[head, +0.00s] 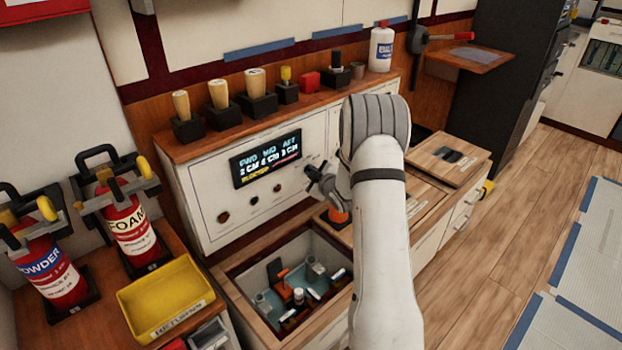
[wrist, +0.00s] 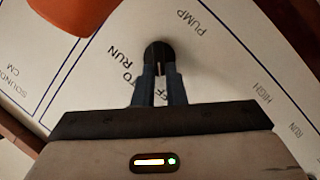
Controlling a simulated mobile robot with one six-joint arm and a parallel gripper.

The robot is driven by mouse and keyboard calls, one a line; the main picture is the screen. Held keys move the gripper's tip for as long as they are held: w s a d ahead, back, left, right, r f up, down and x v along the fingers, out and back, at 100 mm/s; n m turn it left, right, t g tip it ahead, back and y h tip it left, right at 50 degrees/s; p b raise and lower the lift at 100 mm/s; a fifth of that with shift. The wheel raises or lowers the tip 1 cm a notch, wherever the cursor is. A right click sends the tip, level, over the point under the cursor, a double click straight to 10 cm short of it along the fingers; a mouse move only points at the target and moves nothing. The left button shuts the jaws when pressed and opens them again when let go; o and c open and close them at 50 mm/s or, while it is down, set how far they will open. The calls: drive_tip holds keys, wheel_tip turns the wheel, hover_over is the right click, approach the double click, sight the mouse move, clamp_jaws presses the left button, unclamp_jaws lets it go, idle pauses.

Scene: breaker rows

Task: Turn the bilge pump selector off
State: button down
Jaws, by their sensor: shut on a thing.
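The bilge pump selector (wrist: 159,52) is a round black knob on the white panel, in the upper middle of the wrist view. The printed words PUMP, RUN and parts of AUTO and OFF show around it. My gripper (wrist: 159,76) has both dark fingers closed on the knob, their tips covering its lower part and some lettering. The knob's pointer position is hard to read. In the head view my gripper (head: 318,178) reaches the right part of the white panel (head: 215,215), and the selector is hidden behind it.
Wooden-handled tools (head: 219,96) line the shelf above. An open sink-like well (head: 262,262) with small items lies below. An orange object (wrist: 75,14) fills the wrist view's upper left.

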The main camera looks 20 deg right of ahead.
drive_tip(key=shift+a+f, duration=0.15)
drive_tip(key=shift+f, duration=0.05)
drive_tip(key=c, duration=1.5)
unclamp_jaws()
drive_tip(key=shift+r, duration=0.1)
drive_tip(key=shift+s+r, duration=0.1)
drive_tip(key=p+v, duration=0.1)
drive_tip(key=v, duration=0.6)
drive_tip(key=shift+s+r, duration=0.1)
drive_tip(key=shift+s, duration=0.25)
